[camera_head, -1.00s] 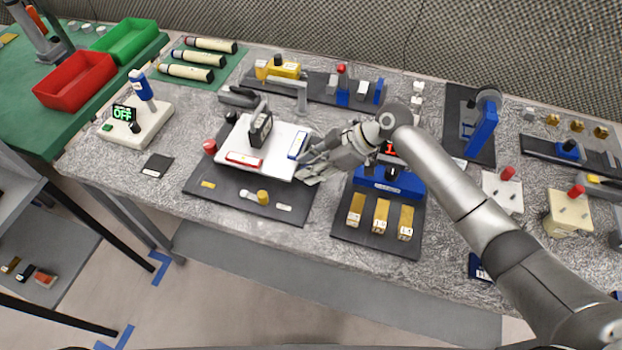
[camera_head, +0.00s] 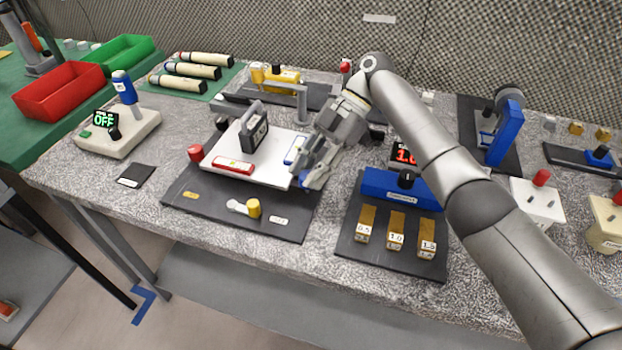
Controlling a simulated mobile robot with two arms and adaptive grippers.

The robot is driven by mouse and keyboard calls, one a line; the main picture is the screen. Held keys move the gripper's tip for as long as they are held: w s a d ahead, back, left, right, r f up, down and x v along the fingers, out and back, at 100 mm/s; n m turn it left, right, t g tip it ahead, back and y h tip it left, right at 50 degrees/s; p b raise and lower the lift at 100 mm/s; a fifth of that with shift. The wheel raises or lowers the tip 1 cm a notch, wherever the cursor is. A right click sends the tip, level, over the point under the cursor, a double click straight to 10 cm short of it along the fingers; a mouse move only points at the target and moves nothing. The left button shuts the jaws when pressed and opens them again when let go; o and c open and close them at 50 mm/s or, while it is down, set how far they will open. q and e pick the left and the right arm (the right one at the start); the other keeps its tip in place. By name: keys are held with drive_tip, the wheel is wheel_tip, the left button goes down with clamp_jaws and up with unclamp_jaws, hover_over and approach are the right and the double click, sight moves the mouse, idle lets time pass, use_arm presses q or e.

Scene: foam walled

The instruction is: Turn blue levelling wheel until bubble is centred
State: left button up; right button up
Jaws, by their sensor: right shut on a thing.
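A white levelling plate (camera_head: 265,168) sits over a dark base (camera_head: 205,205). A red wheel (camera_head: 195,153) stands at its left and a yellow wheel (camera_head: 253,208) at its front. A red-framed vial (camera_head: 233,165) and a blue-framed vial (camera_head: 292,152) lie on the plate; their bubbles are too small to read. My right gripper (camera_head: 311,178) reaches down at the plate's right edge and is shut on the blue levelling wheel (camera_head: 318,182), which its fingers mostly hide. My left gripper is not in view.
A black device with a handle (camera_head: 254,134) stands on the plate. A grey post with an arm (camera_head: 299,100) stands behind it. To the right, a blue unit (camera_head: 400,188) with several brass blocks sits on a dark mat (camera_head: 380,250). The red bin (camera_head: 58,90) is far left.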

drive_tip(key=shift+n+b, duration=0.3)
drive_tip(key=shift+n, duration=0.1)
drive_tip(key=o, duration=1)
drive_tip(key=shift+v, duration=4)
drive_tip(key=shift+w+a, duration=0.1)
drive_tip(key=shift+w, duration=0.1)
